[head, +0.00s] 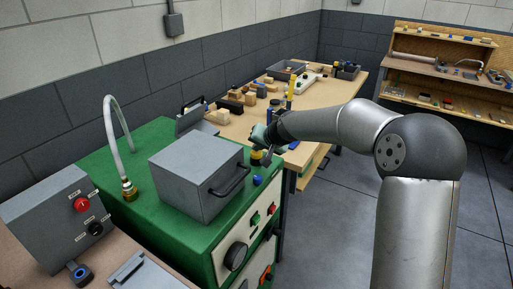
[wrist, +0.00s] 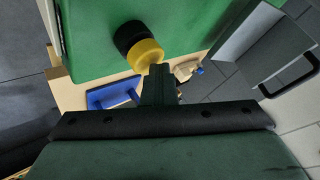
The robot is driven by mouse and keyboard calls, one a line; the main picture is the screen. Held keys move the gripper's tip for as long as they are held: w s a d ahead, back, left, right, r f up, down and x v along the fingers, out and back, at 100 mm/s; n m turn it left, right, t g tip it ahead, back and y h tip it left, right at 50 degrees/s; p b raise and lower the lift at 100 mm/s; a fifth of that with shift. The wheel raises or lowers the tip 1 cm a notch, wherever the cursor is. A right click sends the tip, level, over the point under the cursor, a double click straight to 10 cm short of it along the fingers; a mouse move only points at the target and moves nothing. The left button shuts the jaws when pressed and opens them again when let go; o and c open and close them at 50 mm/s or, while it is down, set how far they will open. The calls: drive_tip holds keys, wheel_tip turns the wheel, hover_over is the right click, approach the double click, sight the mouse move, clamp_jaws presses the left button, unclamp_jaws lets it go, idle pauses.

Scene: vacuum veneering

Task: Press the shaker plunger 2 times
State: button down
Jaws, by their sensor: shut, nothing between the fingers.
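A round black and yellow part (wrist: 138,45) stands on the green cabinet top in the wrist view; it looks like the shaker plunger, though no label shows. In the head view its yellow piece (head: 257,157) shows at the cabinet's far right corner, partly hidden by my gripper (head: 268,156). In the wrist view my gripper (wrist: 158,72) is shut and empty, its fingertips close beside the yellow part. I cannot tell whether they touch it.
A grey box with a black handle (head: 196,172) sits on the green cabinet (head: 130,213), beside a curved hose (head: 113,125). A blue knob (head: 257,180) is just below my gripper. Behind is a wooden bench (head: 330,97) with blocks and tools. A blue tray (wrist: 113,95) lies beyond the cabinet edge.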

sight(258, 153)
drive_tip(key=shift+r+p, duration=0.75)
drive_tip(key=shift+r, duration=0.9)
wheel_tip(258, 153, up, 5)
drive_tip(key=p, duration=0.2)
drive_tip(key=shift+p, duration=0.4)
idle(1.8)
